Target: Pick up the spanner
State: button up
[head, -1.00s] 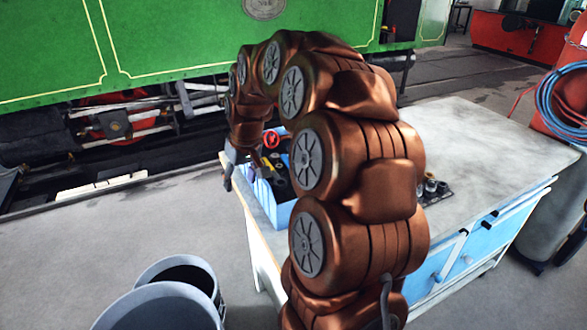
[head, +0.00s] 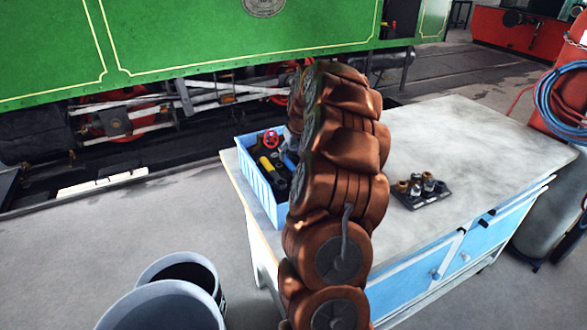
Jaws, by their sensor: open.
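I cannot make out the spanner for certain. A light blue crate (head: 262,192) stands at the left end of the workbench with mixed tools in it. In it I see a red handwheel (head: 271,138), a yellow-handled item (head: 268,165) and dark parts. My brown arm rises in front of the crate and covers its right side. My gripper is hidden behind the arm, so its place relative to the tools does not show.
The pale workbench top (head: 465,150) is mostly clear. A dark tray (head: 422,193) with several small metal parts lies on it. Two grey bins (head: 180,268) stand on the floor at lower left. Coiled blue hose (head: 565,100) hangs at right.

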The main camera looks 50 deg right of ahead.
aim_at(290, 163)
jog(key=shift+p+x, duration=1.3)
jog(key=shift+x, duration=1.25)
jog(key=shift+s+d, duration=0.1)
jog(key=shift+d, duration=0.05)
grip_shut()
